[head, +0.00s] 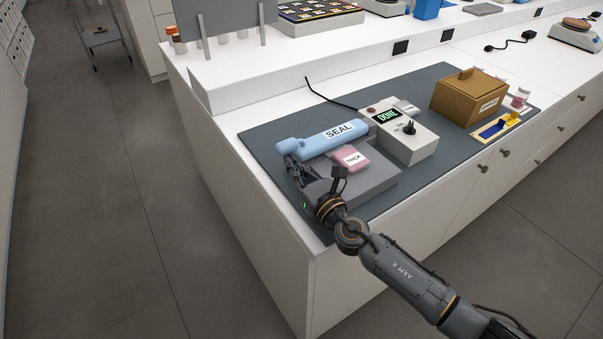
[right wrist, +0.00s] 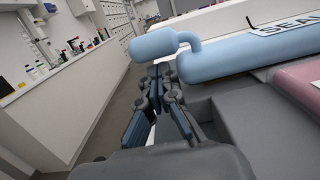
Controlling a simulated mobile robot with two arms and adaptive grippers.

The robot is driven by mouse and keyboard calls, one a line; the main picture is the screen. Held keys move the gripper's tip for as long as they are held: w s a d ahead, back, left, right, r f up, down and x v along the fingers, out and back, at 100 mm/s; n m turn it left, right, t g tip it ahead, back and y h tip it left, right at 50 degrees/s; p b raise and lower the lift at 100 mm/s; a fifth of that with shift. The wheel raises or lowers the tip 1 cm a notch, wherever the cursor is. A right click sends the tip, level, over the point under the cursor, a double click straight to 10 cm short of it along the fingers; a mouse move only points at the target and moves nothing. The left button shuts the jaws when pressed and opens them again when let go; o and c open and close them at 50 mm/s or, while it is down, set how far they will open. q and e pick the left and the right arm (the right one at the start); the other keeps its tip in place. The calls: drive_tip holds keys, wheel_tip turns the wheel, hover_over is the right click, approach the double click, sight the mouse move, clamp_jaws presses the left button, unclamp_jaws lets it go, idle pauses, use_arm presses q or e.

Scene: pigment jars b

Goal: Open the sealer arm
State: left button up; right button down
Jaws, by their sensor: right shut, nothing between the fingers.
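The sealer has a light blue arm (head: 318,138) marked SEAL, lying low along the far side of its grey base (head: 375,183). The arm's rounded handle (right wrist: 153,43) is at its left end. A pink pouch (head: 351,158) with a white label lies on the base, against the arm. My right gripper (head: 288,160) is shut and empty at the sealer's left end. In the right wrist view its fingertips (right wrist: 161,70) are just below the handle; I cannot tell whether they touch it. My left gripper is not in view.
A control box (head: 405,137) with a green DONE display and black knob stands right of the sealer. A brown box (head: 468,96), a small jar (head: 520,97) and a blue-and-yellow tray (head: 497,127) are farther right. The grey mat (head: 262,139) is bare left of the arm.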

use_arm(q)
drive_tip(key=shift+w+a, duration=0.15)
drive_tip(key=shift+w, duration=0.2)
use_arm(e)
drive_tip(key=shift+w+a, duration=0.1)
drive_tip(key=shift+w, duration=0.05)
drive_tip(key=shift+r, duration=0.1)
